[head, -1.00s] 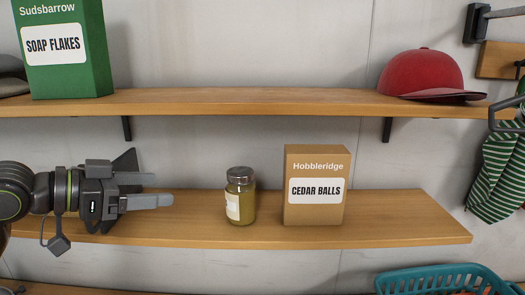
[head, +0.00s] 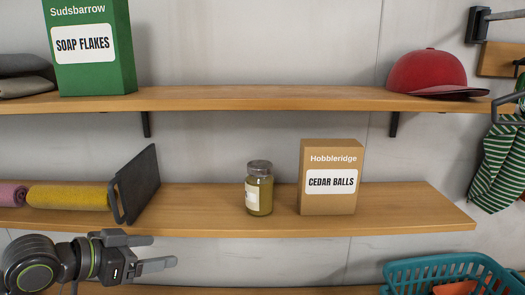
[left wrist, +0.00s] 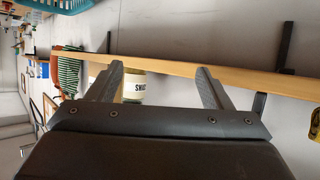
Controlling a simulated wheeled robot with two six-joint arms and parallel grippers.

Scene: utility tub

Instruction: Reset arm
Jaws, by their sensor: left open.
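My left gripper (head: 163,252) is at the lower left of the head view, below the front edge of the lower shelf (head: 400,222). Its two fingers are apart, with nothing between them, and point right. In the left wrist view, the spread fingers (left wrist: 160,78) frame the shelf's edge and part of a jar (left wrist: 134,88); that view looks upside down. The jar, with a grey lid and yellowish contents, stands upright on the lower shelf in the head view (head: 259,190), clear of the gripper. My right gripper is not in view.
A cedar balls box (head: 331,195) stands right of the jar. A dark upright panel (head: 137,185) and rolled cloths (head: 68,197) are on the left. Above are a soap flakes box (head: 90,72) and red cap (head: 427,72). A teal basket (head: 445,268) sits lower right.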

